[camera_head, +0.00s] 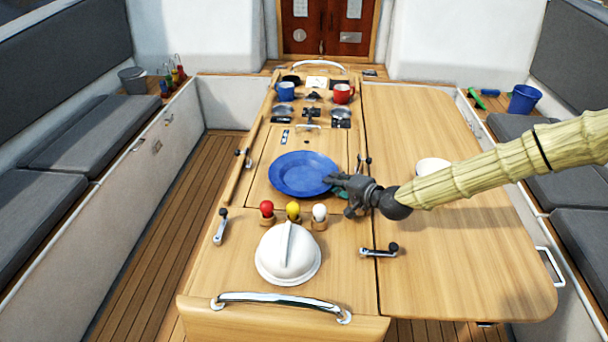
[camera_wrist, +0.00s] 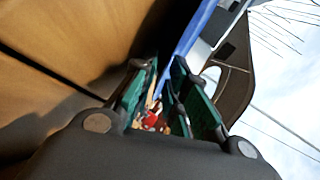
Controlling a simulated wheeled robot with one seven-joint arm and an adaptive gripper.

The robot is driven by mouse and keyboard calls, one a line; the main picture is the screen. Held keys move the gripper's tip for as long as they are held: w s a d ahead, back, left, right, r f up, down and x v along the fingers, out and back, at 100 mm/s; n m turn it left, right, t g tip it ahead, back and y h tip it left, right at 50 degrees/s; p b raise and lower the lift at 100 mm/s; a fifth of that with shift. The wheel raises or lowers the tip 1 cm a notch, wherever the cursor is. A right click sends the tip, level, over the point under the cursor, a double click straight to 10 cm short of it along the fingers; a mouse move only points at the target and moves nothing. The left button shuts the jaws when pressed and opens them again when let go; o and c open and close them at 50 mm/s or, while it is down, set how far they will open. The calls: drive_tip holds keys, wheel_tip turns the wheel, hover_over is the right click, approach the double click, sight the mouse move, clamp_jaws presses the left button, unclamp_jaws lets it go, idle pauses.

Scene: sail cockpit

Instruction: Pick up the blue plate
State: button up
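The blue plate (camera_head: 302,174) lies on the wooden cockpit table, left of the table's middle seam. My gripper (camera_head: 338,184) reaches in from the right and is at the plate's right rim. In the wrist view, the green-padded fingers of my gripper (camera_wrist: 165,100) stand apart with a gap between them. The plate (camera_wrist: 187,42) shows there nearly edge-on as a blue strip running into that gap, close to the right-hand finger. I cannot tell whether a finger touches it.
Red, yellow and white knobs (camera_head: 293,212) and a white dome (camera_head: 288,255) stand in front of the plate. A blue mug (camera_head: 285,91) and a red mug (camera_head: 343,93) are behind it. A white bowl (camera_head: 432,166) sits right, partly behind my arm.

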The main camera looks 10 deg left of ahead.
drive_tip(key=shift+c, duration=0.5)
clamp_jaws()
drive_tip(key=shift+r, duration=0.15)
